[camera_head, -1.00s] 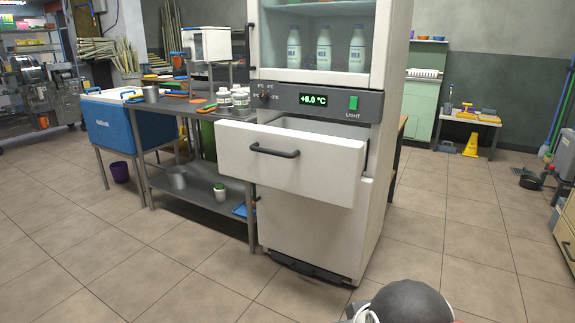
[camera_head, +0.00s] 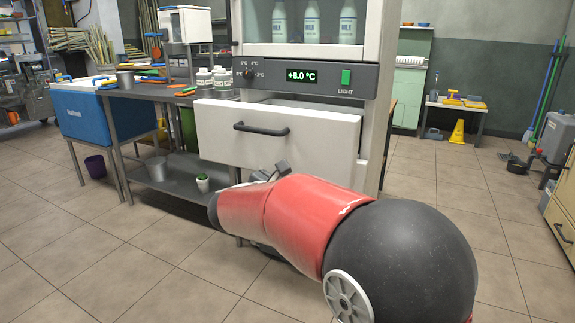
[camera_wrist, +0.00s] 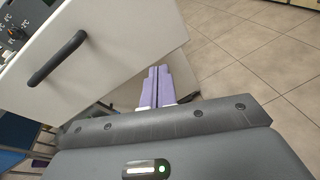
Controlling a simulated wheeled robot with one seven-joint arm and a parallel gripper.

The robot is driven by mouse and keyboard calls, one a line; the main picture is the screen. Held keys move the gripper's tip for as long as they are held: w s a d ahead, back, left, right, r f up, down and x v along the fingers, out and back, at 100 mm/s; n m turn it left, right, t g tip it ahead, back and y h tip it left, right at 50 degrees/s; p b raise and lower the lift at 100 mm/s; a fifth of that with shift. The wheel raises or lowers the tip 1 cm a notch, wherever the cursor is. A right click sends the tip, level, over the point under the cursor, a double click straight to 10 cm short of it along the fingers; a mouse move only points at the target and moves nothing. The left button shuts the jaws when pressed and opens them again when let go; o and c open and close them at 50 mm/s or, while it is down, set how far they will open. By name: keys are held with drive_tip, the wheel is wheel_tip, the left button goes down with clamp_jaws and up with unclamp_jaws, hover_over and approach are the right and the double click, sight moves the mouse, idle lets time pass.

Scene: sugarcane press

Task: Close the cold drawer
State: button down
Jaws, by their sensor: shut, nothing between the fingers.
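The cold drawer (camera_head: 325,133) is a white front with a dark bar handle (camera_head: 260,129), under the temperature panel of the white fridge. It stands pulled out from the fridge body. In the wrist view the drawer front (camera_wrist: 110,60) and its handle (camera_wrist: 57,59) fill the upper left, tilted. My gripper (camera_wrist: 155,72) has purple fingers, shut together and empty, close to the lower right edge of the drawer front. I cannot tell whether they touch it. In the head view my red and black arm hides the gripper's fingers and the fridge's lower part.
A metal table (camera_head: 180,182) with bottles and tools stands left of the fridge, beside a blue cooler (camera_head: 85,113). Milk bottles (camera_head: 347,22) stand behind the fridge's upper glass. Tiled floor is free at the front left and right. A yellow wet-floor sign (camera_head: 457,132) stands far right.

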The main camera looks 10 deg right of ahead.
drive_tip(key=w+a+n+t, duration=0.3)
drive_tip(key=w+a+n, duration=0.2)
drive_tip(key=w+a, duration=0.15)
approach(292, 154)
drive_tip(key=shift+t, duration=0.3)
drive_tip(key=x, duration=0.7)
drive_tip(key=shift+s+f, duration=0.1)
drive_tip(key=shift+f, duration=0.05)
drive_tip(key=shift+d, duration=0.1)
